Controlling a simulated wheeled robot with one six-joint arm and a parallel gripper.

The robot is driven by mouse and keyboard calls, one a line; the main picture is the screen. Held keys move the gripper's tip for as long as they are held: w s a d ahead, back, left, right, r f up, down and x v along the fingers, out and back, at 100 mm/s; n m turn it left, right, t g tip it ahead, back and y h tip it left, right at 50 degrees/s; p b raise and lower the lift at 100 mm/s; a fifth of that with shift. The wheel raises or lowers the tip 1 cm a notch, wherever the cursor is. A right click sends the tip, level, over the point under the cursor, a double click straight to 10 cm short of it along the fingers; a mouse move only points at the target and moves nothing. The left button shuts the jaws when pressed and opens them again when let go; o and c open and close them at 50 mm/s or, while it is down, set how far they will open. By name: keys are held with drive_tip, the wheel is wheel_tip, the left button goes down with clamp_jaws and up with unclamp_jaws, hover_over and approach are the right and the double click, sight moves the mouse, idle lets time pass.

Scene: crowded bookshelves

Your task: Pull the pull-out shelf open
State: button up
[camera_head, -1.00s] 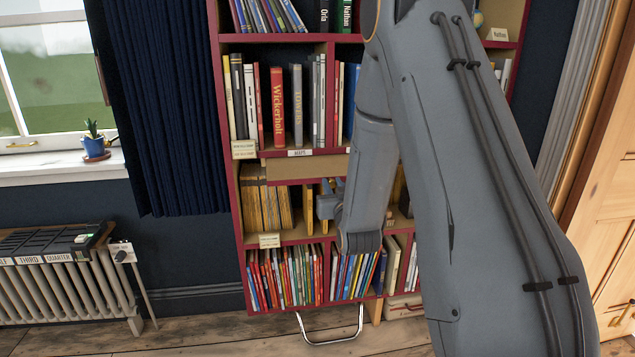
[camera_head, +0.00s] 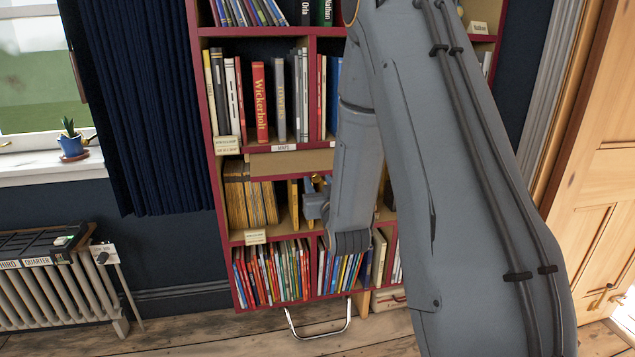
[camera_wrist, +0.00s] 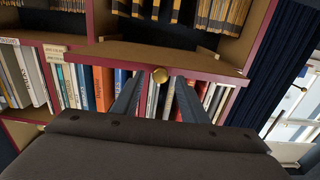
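The pull-out shelf (camera_head: 290,165) is a tan board with a dark red front edge, below the upper row of books in the head view. It juts out some way from the bookcase. In the wrist view, which is upside down, its underside (camera_wrist: 115,52) and its round brass knob (camera_wrist: 160,75) show. My gripper (camera_wrist: 157,80) is open, with its two fingers apart and the knob seen in the gap near their tips. Neither finger visibly touches the knob. In the head view my gripper (camera_head: 313,195) is just below the shelf's front, partly hidden by my arm.
The dark red bookcase (camera_head: 205,110) is full of books above and below the shelf. A radiator (camera_head: 62,300) and blue curtain (camera_head: 130,110) are at left, a wooden door (camera_head: 590,190) at right. Floor in front is open.

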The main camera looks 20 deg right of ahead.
drive_tip(key=shift+s+a+b, duration=0.25)
drive_tip(key=shift+s, duration=1.1)
drive_tip(key=shift+s+a+b, duration=0.2)
drive_tip(key=shift+s, duration=1.15)
